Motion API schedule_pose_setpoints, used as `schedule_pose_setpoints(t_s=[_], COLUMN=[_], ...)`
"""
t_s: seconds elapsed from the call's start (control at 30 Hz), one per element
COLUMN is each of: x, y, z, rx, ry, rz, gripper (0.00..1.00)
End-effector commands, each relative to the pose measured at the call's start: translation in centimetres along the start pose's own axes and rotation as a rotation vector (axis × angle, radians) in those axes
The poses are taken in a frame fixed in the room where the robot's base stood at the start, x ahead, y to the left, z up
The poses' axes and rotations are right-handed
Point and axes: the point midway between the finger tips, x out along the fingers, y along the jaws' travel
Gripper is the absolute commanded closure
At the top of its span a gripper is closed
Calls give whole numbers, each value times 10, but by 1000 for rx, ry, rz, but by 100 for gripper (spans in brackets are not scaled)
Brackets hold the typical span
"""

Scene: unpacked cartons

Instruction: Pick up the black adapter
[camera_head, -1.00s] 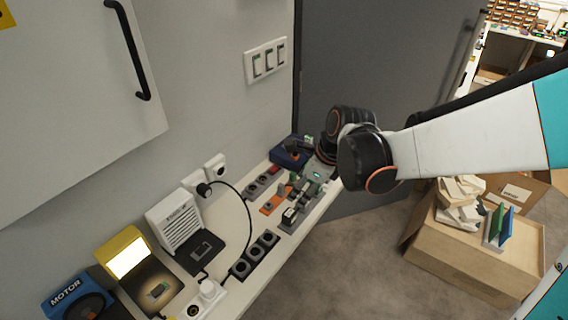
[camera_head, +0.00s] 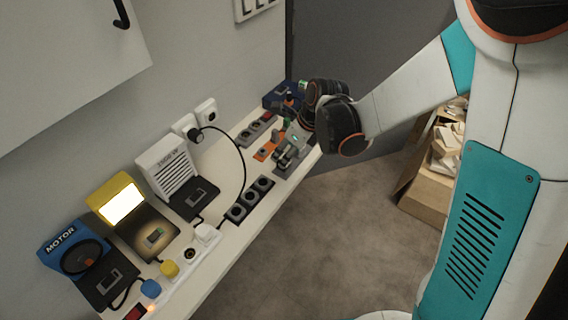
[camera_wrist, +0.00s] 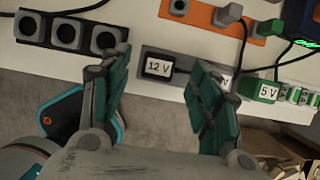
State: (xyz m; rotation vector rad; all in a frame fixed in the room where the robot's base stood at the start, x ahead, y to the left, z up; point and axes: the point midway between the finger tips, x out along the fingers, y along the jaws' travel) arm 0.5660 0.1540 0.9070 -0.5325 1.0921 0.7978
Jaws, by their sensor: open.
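A dark block with a white "12 V" label (camera_wrist: 159,66) lies on the white counter in the wrist view, between the fingertips of my gripper (camera_wrist: 158,70). A second label ending in "V" shows past my right finger, which hides most of its block. A green "5 V" block (camera_wrist: 262,89) sits further right. I cannot tell for sure which dark block is the black adapter. In the head view, dark adapters (camera_head: 286,154) lie on a grey plate just below my wrist. My gripper is open, with its green fingers apart on either side of the 12 V block and nothing visibly held.
A black socket strip (camera_wrist: 70,32) lies left of the fingers and an orange strip with cables (camera_wrist: 208,15) behind them. A cardboard box (camera_head: 430,190) stands on the floor to the right.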

Motion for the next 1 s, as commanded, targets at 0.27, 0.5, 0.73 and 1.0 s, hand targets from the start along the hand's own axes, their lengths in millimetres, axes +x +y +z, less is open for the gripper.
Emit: schedule_pose_setpoints(t_s=[0.27, 0.5, 0.73, 1.0], x=[41, 47, 47, 47], y=[1, 1, 1, 1], z=[-5, -4, -4, -4], rx=[-2, -1, -1, -1], ry=[0, 0, 0, 0], rz=[0, 0, 0, -1], gripper=[43, 43, 80, 100])
